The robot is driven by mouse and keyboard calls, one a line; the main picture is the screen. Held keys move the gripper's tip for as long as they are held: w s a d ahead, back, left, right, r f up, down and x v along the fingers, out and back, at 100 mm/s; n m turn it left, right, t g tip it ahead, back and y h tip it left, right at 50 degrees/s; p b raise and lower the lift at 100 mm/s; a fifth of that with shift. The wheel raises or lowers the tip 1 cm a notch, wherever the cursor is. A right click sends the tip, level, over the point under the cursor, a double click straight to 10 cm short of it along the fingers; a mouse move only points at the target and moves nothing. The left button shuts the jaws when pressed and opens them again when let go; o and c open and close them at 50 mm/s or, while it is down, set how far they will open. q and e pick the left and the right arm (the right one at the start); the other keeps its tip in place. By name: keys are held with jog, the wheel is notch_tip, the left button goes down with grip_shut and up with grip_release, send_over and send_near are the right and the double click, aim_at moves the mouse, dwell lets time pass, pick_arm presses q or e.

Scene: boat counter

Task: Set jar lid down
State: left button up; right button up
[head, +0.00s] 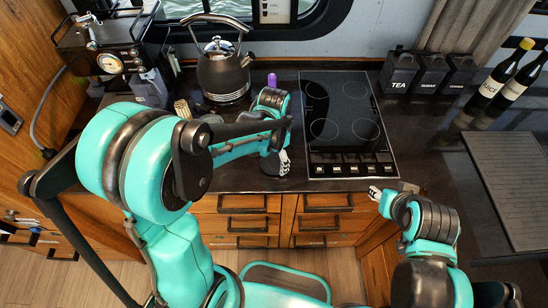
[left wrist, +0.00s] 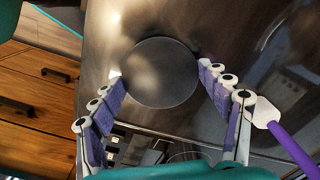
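The jar lid (left wrist: 163,75) is a dark, smooth round disc in the left wrist view. My left gripper (left wrist: 161,76) has its two purple-padded fingers at opposite edges of the disc, and the tips seem to touch it. Its height above the dark counter is hard to judge.
The black cooktop (head: 342,120) lies right of my left gripper. A kettle (head: 222,75) and an espresso machine (head: 105,55) stand at the back left. A purple-handled utensil (left wrist: 290,145) is close beside the right finger in the wrist view. Canisters (head: 430,72) and bottles (head: 520,75) stand at the right.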

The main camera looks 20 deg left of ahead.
aim_at(274, 161)
pick_arm(q)
jog(key=o, duration=0.3)
jog(key=shift+o, duration=0.2)
jog(key=shift+r+p, duration=0.3)
jog(key=shift+p, duration=0.05)
notch_tip(274, 161, up, 11)
jog(key=p, duration=0.3)
jog(key=s+a+r+n+t, duration=0.2)
jog(key=s+n+t, duration=0.1)
jog(key=s+n, duration=0.1)
jog(key=s+a+r+n+t, duration=0.2)
jog(key=s+n+t, duration=0.2)
jog(key=s, duration=0.2)
jog(key=shift+a, duration=0.3)
jog(key=shift+f, duration=0.1)
